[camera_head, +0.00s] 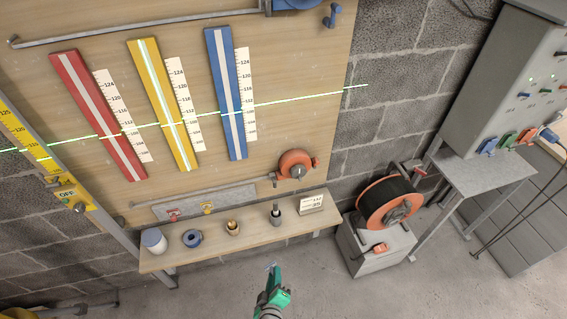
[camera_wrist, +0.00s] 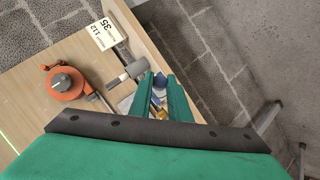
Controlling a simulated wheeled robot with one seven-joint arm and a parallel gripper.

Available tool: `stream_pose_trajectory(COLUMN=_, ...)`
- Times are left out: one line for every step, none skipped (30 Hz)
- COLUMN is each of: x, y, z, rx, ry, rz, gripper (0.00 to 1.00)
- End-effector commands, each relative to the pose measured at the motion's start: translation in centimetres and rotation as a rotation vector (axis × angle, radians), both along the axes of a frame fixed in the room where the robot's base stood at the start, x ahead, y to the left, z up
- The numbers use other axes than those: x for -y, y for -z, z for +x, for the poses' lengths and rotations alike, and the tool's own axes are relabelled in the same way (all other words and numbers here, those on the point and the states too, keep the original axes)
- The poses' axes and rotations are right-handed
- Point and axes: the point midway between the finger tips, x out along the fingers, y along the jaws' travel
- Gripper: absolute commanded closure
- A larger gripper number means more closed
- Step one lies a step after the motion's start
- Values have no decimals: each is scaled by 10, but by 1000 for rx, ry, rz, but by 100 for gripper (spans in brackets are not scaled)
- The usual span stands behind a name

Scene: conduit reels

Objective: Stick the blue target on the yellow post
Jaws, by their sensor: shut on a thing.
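My gripper (camera_head: 272,270) has green fingers and is in front of the shelf, low in the head view and well below the posts. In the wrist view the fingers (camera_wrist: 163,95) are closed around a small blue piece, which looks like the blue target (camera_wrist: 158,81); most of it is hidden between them. The yellow post (camera_head: 162,100) is a tilted-looking yellow strip with a pale centre band on the wooden board, between the red post (camera_head: 95,110) and the blue post (camera_head: 220,75). A white number scale runs beside it. A green light line crosses all three posts.
A wooden shelf (camera_head: 260,237) below the board holds a white jar (camera_head: 153,240), a blue tape roll (camera_head: 192,238), a cup and a dark-handled tool. A red target (camera_head: 173,214) and yellow target (camera_head: 207,207) sit on a grey strip. An orange reel (camera_head: 296,165) hangs right.

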Motion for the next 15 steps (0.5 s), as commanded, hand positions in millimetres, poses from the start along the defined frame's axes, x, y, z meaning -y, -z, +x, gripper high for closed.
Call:
stream_pose_trajectory(x=4, y=3, z=14, rx=1, ry=-11, rz=1, gripper=100)
stream_pose_trajectory(x=8, y=5, z=21, rx=1, ry=-16, rz=0, gripper=100)
stream_pose_trajectory(x=12, y=6, z=30, rx=2, ry=-22, rz=1, gripper=100)
stream_pose_trajectory(x=15, y=8, z=36, rx=1, ry=-25, rz=0, gripper=100)
stream_pose_trajectory(x=18, y=8, z=41, rx=2, ry=-28, rz=1, gripper=100)
stream_pose_trajectory(x=21, y=9, z=48, rx=1, ry=-31, rz=1, gripper=100)
stream_pose_trajectory(x=23, y=10, z=52, rx=0, ry=-32, rz=0, gripper=100)
stream_pose_trajectory(x=25, y=10, z=55, rx=1, ry=-33, rz=1, gripper=100)
stream_pose_trajectory(x=27, y=10, z=59, rx=1, ry=-36, rz=0, gripper=100)
stream_pose_trajectory(x=28, y=10, z=62, rx=0, ry=-36, rz=0, gripper=100)
stream_pose_trajectory(x=29, y=10, z=64, rx=1, ry=-37, rz=1, gripper=100)
stream_pose_trajectory(x=30, y=10, z=66, rx=0, ry=-38, rz=1, gripper=100)
stream_pose_trajectory(x=31, y=10, z=67, rx=0, ry=-37, rz=2, gripper=100)
stream_pose_trajectory(x=32, y=10, z=67, rx=0, ry=-36, rz=2, gripper=100)
stream_pose_trajectory(x=33, y=11, z=67, rx=-2, ry=-34, rz=2, gripper=100)
